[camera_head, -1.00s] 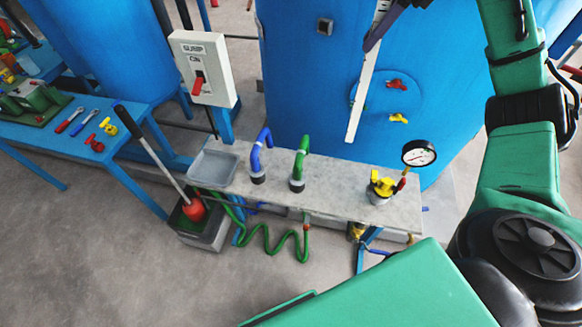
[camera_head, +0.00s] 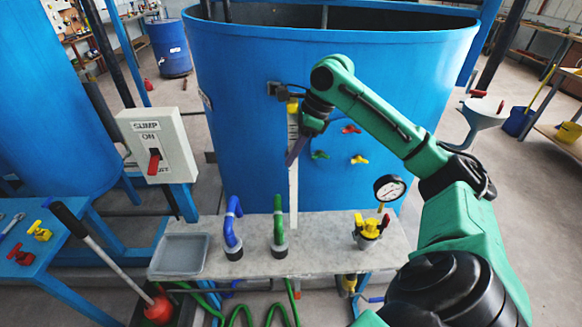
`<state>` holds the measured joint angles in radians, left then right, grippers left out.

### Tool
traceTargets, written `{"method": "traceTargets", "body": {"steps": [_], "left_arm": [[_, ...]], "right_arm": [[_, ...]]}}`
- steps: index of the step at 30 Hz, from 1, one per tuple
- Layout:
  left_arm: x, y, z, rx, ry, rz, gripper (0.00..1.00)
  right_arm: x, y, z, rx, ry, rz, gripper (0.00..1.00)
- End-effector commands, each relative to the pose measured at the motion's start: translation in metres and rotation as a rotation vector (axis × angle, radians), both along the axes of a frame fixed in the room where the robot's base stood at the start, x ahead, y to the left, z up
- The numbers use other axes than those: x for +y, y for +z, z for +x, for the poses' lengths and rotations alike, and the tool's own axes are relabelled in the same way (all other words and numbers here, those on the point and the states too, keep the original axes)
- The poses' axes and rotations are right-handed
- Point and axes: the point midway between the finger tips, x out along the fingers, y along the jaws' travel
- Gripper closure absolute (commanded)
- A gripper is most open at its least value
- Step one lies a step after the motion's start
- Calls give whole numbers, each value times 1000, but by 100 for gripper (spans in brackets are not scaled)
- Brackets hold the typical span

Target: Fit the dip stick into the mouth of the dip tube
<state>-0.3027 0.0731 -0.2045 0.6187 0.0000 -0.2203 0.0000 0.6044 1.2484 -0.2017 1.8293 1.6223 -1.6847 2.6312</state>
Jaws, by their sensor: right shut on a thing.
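The dip stick (camera_head: 293,195) is a long, thin white strip with a yellow piece at its top. It hangs nearly upright in front of the large blue tank (camera_head: 236,130). My right gripper (camera_head: 294,154) is shut on its upper part, and its dark fingers hide some of the strip. The stick's lower end shows just behind the green bent pipe (camera_head: 278,222); whether it touches anything is unclear. I cannot pick out the dip tube's mouth for sure. My left gripper is not in view.
A grey bench (camera_head: 320,255) carries a grey tray (camera_head: 180,253), a blue bent pipe (camera_head: 232,225) and a yellow valve (camera_head: 368,228) with a gauge (camera_head: 389,188). A sump switch box (camera_head: 158,145) stands left. Small coloured taps (camera_head: 351,129) stick out of the tank.

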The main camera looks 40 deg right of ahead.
Motion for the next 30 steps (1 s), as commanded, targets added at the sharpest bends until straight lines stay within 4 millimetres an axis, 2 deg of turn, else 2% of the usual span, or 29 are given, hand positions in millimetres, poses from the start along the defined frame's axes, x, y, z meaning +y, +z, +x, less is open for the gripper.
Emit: {"method": "traceTargets", "body": {"steps": [3, 5, 14, 15, 16, 17, 26, 30], "left_arm": [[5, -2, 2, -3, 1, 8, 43], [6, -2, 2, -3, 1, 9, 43], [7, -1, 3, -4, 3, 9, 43], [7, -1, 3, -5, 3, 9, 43], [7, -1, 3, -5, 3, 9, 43], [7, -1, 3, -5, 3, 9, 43], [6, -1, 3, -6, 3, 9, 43], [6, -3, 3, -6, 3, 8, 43]], "right_arm": [[0, -24, -1, 5, -1, -2, 100], [0, -31, -1, 3, -1, -2, 100], [0, -34, 0, 1, -1, -1, 100], [0, -33, 0, 1, 0, -1, 55], [0, -33, 0, 1, 0, -1, 44], [0, -33, 0, 1, 0, -1, 40], [0, -32, 0, 1, -1, -1, 40], [-6, -16, -3, -3, -3, -2, 40]]}}
